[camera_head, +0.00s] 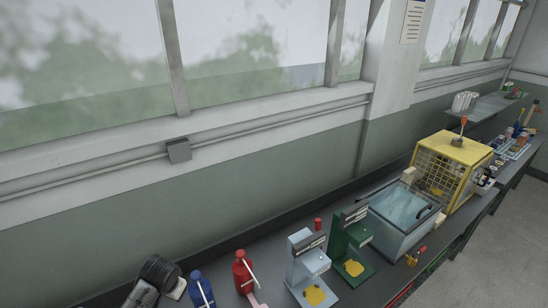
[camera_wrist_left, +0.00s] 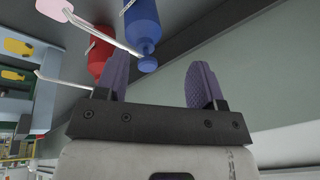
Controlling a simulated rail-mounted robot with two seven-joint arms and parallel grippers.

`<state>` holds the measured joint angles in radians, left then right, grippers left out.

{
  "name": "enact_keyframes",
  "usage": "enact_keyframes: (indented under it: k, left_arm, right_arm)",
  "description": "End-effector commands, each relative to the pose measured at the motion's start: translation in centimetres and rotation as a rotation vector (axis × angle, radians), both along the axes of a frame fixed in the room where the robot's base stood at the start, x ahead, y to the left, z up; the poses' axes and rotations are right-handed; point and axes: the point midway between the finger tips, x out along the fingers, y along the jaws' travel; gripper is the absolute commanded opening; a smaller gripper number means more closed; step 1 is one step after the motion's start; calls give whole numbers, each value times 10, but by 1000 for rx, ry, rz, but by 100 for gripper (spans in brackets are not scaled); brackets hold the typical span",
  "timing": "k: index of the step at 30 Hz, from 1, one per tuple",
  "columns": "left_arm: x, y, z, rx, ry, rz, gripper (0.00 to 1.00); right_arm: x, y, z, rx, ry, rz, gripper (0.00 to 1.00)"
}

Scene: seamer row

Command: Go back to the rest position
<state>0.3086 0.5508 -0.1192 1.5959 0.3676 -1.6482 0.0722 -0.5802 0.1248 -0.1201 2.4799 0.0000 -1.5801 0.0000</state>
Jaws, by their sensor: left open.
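My left gripper (camera_wrist_left: 160,82) shows in the left wrist view with its two purple ribbed fingers apart. Nothing is held between them. The blue bottle (camera_wrist_left: 142,25) appears upside down in that view, its cap in the gap between the fingers; I cannot tell how far beyond them it is. The red bottle (camera_wrist_left: 101,52) is partly behind the left finger. My right gripper is in neither view.
Along the bench stand a blue bottle (camera_head: 201,289), a red bottle (camera_head: 243,272), a pale machine (camera_head: 302,262), a green machine (camera_head: 345,246), a clear-lidded bath (camera_head: 402,212) and a yellow cage (camera_head: 455,165). Windows line the wall.

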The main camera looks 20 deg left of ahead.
Motion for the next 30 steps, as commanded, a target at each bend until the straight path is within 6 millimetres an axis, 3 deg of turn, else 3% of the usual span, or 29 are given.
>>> enact_keyframes:
  k: [1,5,8,13,17,21,25,30]
  left_arm:
    - [4,-21,20,30,-74,-63,63]
    - [-9,-75,64,98,-247,-192,63]
    - [-40,-116,90,108,-353,-249,63]
    - [-126,-174,119,31,-434,-266,63]
    - [-185,-200,112,-63,-372,-248,63]
    - [-235,-213,86,-128,-241,-214,63]
    - [-269,-219,73,-159,-155,-194,63]
    - [-292,-220,64,-166,-97,-187,63]
  right_arm:
    - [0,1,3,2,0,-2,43]
    - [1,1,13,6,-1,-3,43]
    - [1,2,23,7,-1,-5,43]
    - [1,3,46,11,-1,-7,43]
    - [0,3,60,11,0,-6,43]
    - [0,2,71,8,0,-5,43]
    - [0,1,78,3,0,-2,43]
    - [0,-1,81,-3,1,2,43]
